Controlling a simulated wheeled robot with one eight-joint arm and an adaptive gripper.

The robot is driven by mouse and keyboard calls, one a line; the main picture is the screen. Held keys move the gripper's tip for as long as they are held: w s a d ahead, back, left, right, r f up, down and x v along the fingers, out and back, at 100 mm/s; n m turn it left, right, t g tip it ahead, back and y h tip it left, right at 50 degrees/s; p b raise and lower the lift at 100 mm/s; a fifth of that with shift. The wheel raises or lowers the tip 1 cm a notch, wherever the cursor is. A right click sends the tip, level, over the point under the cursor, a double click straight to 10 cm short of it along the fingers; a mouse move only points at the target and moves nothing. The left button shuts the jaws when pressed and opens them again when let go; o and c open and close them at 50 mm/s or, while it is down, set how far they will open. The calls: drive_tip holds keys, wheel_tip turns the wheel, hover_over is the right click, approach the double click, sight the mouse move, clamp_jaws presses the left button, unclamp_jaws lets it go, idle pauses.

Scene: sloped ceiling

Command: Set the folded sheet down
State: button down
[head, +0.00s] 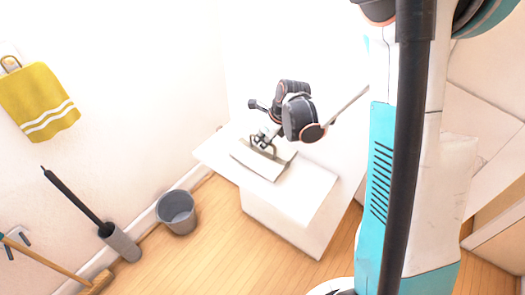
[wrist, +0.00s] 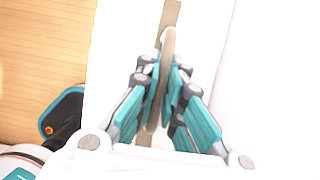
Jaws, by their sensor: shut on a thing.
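I cannot tell whether the sheet touches the cabinet top.
A grey bin (head: 177,211) stands on the wooden floor left of the cabinet. A brush in a grey holder (head: 122,243) and a broom (head: 95,284) are farther left. A yellow towel (head: 40,100) hangs on the wall. The cabinet's front right top is bare.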

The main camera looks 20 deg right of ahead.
drive_tip(key=shift+f+b, duration=0.6)
drive_tip(key=shift+f, duration=1.35)
drive_tip(key=shift+f, duration=0.2)
drive_tip(key=c, duration=1.7)
unclamp_jaws()
drive_tip(key=shift+r, duration=0.1)
drive_tip(key=shift+r, duration=0.15)
